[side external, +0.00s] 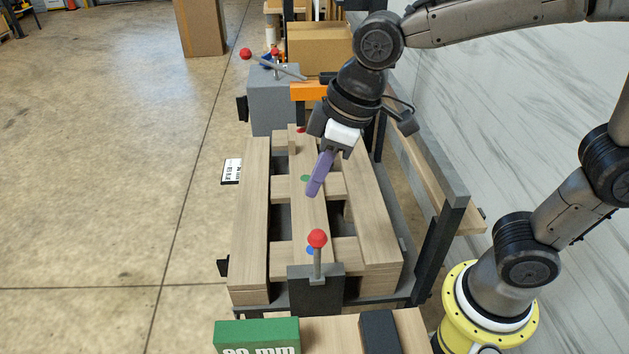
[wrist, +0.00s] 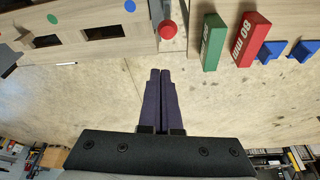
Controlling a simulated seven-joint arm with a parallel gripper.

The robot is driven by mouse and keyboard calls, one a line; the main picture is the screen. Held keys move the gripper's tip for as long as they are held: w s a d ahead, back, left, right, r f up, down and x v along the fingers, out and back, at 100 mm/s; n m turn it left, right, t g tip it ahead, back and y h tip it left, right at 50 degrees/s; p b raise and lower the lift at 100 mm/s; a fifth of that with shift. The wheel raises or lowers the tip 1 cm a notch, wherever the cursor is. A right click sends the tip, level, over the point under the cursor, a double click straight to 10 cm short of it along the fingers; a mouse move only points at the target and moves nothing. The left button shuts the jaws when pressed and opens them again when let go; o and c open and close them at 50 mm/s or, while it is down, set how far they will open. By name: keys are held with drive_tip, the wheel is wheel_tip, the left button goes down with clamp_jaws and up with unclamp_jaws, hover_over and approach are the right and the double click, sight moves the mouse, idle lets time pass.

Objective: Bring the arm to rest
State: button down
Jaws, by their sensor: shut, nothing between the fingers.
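My gripper (side external: 316,190) has purple fingers and hangs above the wooden pallet (side external: 254,215), angled down. The fingers are pressed together and hold nothing. In the wrist view my gripper (wrist: 160,72) also shows its two purple fingers closed side by side, with bare floor behind them. The gap between the fingertips and the pallet is hard to judge.
A red-knobbed lever (side external: 317,238) stands at the pallet's near end; another (side external: 246,54) is on the grey box (side external: 272,98) at the far end. A green block (side external: 257,337) and dark block (side external: 380,333) lie in front. A red block (wrist: 246,38) shows in the wrist view. Floor at left is open.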

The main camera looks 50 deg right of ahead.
drive_tip(key=s+d+r+m+t, duration=0.2)
drive_tip(key=s+d+r+m, duration=0.25)
drive_tip(key=d, duration=0.55)
drive_tip(key=s+d+f+m+h, duration=0.2)
drive_tip(key=s+d+f, duration=0.2)
drive_tip(key=s, duration=0.5)
drive_tip(key=shift+d+f, duration=0.15)
drive_tip(key=shift+f, duration=0.2)
